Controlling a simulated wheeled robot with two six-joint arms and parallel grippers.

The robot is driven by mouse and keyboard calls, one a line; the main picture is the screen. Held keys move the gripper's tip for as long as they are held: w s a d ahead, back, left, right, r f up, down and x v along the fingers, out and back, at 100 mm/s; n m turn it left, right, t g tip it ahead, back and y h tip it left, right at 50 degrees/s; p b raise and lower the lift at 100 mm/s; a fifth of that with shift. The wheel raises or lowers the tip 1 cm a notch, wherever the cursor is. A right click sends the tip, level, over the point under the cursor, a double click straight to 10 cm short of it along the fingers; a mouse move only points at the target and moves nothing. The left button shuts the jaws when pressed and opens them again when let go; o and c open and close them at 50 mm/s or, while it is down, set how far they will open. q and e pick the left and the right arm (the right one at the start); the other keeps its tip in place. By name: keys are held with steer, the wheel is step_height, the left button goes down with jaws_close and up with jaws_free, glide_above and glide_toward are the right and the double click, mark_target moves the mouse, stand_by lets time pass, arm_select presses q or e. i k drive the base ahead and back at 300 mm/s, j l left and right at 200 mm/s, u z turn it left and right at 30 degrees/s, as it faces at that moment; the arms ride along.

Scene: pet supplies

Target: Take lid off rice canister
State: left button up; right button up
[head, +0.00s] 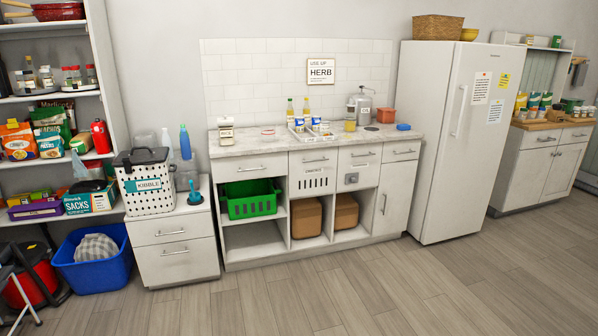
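No canister here carries a label that I can read as rice. A small cream canister (225,131) with a dark label stands upright at the left end of the counter, and its top looks closed. A grey metal canister (363,106) stands at the back right of the counter. A white perforated bin with a dark lid (144,157) is labelled KIBBLE and stands on the low cabinet to the left. Neither of my grippers is in view.
The marble counter (250,145) also holds a bottle tray (312,135) and a flat red ring (268,132). A white fridge (452,140) stands to its right. A blue tub (95,272) sits on the floor at left. The wooden floor (400,285) in front is clear.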

mark_target(229, 120)
steer(key=i, duration=1.8)
steer(key=i+l, duration=0.1)
steer(key=i, duration=1.65)
steer(key=j+u, duration=0.05)
steer(key=j, duration=0.05)
